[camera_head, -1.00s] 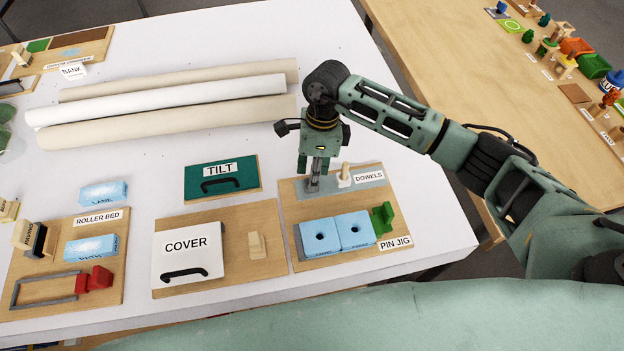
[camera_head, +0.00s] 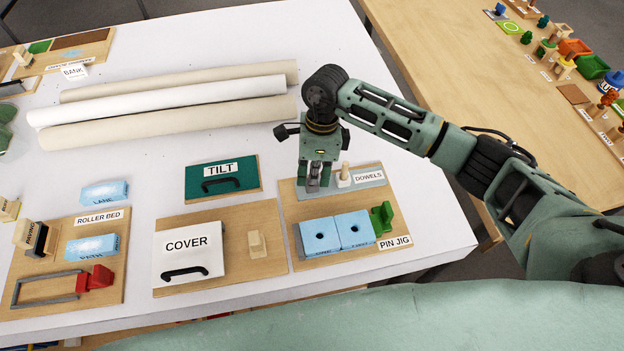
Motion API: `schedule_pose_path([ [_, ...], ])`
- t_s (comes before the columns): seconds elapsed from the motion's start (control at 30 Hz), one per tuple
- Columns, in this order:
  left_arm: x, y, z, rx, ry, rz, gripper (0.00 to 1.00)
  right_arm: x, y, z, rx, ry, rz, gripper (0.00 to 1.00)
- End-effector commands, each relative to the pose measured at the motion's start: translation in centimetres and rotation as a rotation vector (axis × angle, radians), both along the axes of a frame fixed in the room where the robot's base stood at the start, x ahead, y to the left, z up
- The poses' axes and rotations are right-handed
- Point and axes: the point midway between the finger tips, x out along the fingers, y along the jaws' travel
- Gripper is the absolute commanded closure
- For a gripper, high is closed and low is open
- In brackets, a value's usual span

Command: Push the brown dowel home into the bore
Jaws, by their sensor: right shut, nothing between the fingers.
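The pin jig (camera_head: 290,203) is a wooden board at the right of the white table. Two light-blue blocks stand on it side by side, the left block (camera_head: 309,245) and the right block (camera_head: 365,238), each with a dark round bore in its top. A pale dowel (camera_head: 345,170) stands upright in a white holder by the DOWELS label. I cannot make out a brown dowel; the gripper covers part of the dowel area. My right gripper (camera_head: 313,187) points down just left of the pale dowel, behind the blocks, shut and empty. My left gripper is out of view.
A green clamp-like part (camera_head: 381,217) stands right of the blocks. The white COVER box (camera_head: 187,262) and green TILT plate (camera_head: 245,180) are to the left. Long rolls (camera_head: 165,95) lie behind. The table's right edge is close to the jig.

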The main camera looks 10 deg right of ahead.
Motion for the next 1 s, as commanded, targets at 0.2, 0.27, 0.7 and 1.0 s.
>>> schedule_pose_path([
  [0.2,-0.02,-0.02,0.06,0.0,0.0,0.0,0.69,1.48,-0.46,0.79,0.0,-0.039,-0.019,1.0],
  [0.27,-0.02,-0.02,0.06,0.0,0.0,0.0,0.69,1.5,-0.49,0.79,0.0,-0.039,-0.019,1.0],
  [0.7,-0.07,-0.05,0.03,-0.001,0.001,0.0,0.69,1.42,-0.51,0.68,-0.001,-0.037,-0.02,1.0],
  [1.0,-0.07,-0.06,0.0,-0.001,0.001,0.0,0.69,1.12,-0.4,0.48,-0.002,-0.03,-0.015,0.74],
])
